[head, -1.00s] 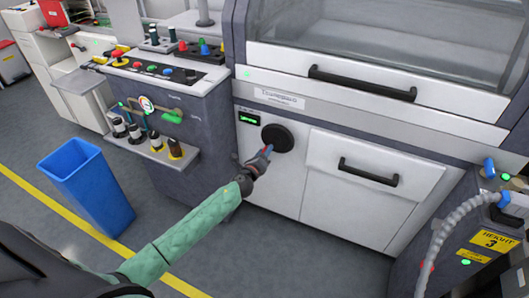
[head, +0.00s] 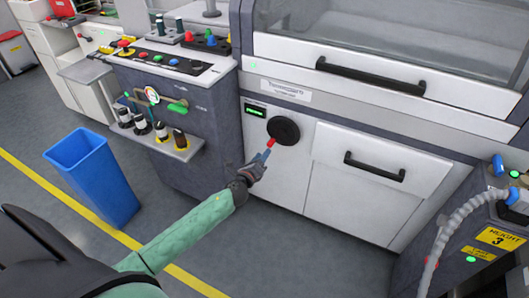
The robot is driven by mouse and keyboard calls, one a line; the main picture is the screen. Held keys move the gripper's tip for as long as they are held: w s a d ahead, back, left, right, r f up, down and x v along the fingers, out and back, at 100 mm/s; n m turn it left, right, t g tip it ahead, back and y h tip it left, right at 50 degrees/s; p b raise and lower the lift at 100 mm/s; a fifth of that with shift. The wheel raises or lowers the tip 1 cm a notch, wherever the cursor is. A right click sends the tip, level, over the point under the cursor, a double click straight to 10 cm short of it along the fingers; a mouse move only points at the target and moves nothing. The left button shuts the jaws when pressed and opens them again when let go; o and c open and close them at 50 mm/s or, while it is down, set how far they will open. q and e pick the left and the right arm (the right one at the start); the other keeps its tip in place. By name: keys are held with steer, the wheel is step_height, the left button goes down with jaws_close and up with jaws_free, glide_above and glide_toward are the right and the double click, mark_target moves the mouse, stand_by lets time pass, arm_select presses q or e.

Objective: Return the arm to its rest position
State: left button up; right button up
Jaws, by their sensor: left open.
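My left arm, with a green sleeve, reaches in from the bottom left. Its gripper (head: 267,149) is open, with a red tip and a blue finger showing, and I see nothing held in it. It is just below and left of the round black knob (head: 284,130) on the white machine front (head: 320,150). In this view the red tip overlaps or nearly meets the knob's lower edge; I cannot tell whether they touch. My right gripper is not in view.
A blue bin (head: 92,180) stands on the grey floor left of my arm, near a yellow floor line. A control console (head: 185,105) with a shelf of small bottles is behind. A grey hose (head: 445,225) and a unit marked 3 stand at right.

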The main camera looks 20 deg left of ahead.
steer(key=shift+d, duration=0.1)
